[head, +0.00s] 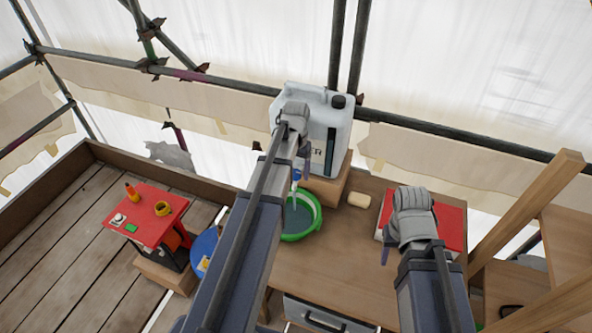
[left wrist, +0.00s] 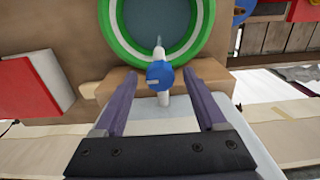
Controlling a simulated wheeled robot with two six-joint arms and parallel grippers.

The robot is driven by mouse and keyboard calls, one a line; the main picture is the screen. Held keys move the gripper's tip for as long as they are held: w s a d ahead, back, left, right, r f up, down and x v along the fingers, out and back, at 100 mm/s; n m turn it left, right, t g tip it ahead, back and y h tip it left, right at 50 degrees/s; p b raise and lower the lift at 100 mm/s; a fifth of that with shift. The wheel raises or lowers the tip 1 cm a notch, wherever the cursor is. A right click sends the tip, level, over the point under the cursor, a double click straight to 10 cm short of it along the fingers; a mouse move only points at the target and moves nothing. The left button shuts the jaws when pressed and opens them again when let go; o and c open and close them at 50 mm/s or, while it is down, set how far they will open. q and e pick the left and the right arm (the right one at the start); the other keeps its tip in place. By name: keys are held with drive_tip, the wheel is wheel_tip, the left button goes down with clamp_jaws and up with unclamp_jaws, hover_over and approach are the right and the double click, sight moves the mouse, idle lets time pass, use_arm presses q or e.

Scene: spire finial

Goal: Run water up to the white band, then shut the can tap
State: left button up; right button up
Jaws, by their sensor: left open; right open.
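A white water can (head: 338,112) stands on a wooden block above the bench. Its blue tap (left wrist: 159,76) has a white spout (left wrist: 161,54) pointing over a green bowl (head: 317,228). A thin pale stream appears to leave the spout. The bowl holds grey-blue water (left wrist: 140,18), and a white band (left wrist: 186,38) rings its inside wall with green visible inside the band. My left gripper (left wrist: 160,84) is open, its fingers on either side of the tap, apart from it. In the head view my left arm partly hides the tap. My right gripper (head: 387,248) is open and empty over the bench.
A red book-like block (head: 450,222) lies by my right gripper. A cream block (head: 359,200) lies right of the bowl. A red-topped stool (head: 150,225) with small items and a blue round object (head: 205,245) stand left. Wooden beams rise at right.

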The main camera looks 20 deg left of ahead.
sight(297, 173)
use_arm(q)
drive_tip(key=shift+r, duration=0.1)
wheel_tip(297, 173, up, 8)
drive_tip(key=p, duration=0.8)
drive_tip(key=shift+f, duration=0.2)
drive_tip(key=shift+d+f, duration=0.1)
drive_tip(key=s+d+f+m+b, duration=0.1)
drive_tip(key=s+d+f+b, duration=0.2)
drive_tip(key=s+d, duration=0.2)
drive_tip(key=s+d+f+m+b, duration=0.1)
drive_tip(key=s+d+f+b, duration=0.3)
drive_tip(key=d, duration=0.6)
drive_tip(key=s+d+f+m+y+b, duration=0.1)
drive_tip(key=s+d+f+m+b, duration=0.1)
drive_tip(key=s+d, duration=0.6)
drive_tip(key=shift+s+f+b, duration=0.15)
drive_tip(key=shift+f+b, duration=0.7)
drive_tip(key=shift+b, duration=0.25)
idle(3.0)
